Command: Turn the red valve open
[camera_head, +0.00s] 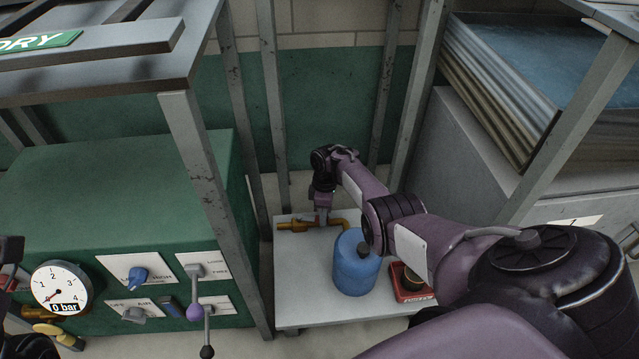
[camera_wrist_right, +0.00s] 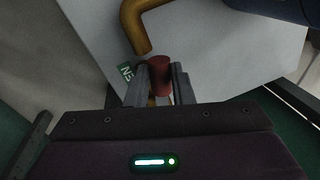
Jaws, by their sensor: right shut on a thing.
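The red valve (camera_wrist_right: 160,74) shows in the right wrist view as a short red handle beside an orange-brown pipe (camera_wrist_right: 136,25). My right gripper (camera_wrist_right: 160,82) is shut on it, with one grey finger on each side. In the head view my right gripper (camera_head: 321,211) points down at the brass pipe (camera_head: 296,225) on a white low table (camera_head: 309,303). The valve is mostly hidden there by the gripper. A green tag (camera_wrist_right: 126,72) with white letters sits by the left finger. I cannot make out my left gripper; only dark parts show at the left edge.
A blue jug (camera_head: 352,272) stands close to the pipe, under my right arm. A red can or box (camera_head: 409,288) is beside it. A green cabinet with a gauge (camera_head: 61,287) reading 0 bar, knobs and a lever (camera_head: 195,312) is at left. Metal rack posts (camera_head: 215,200) frame the space.

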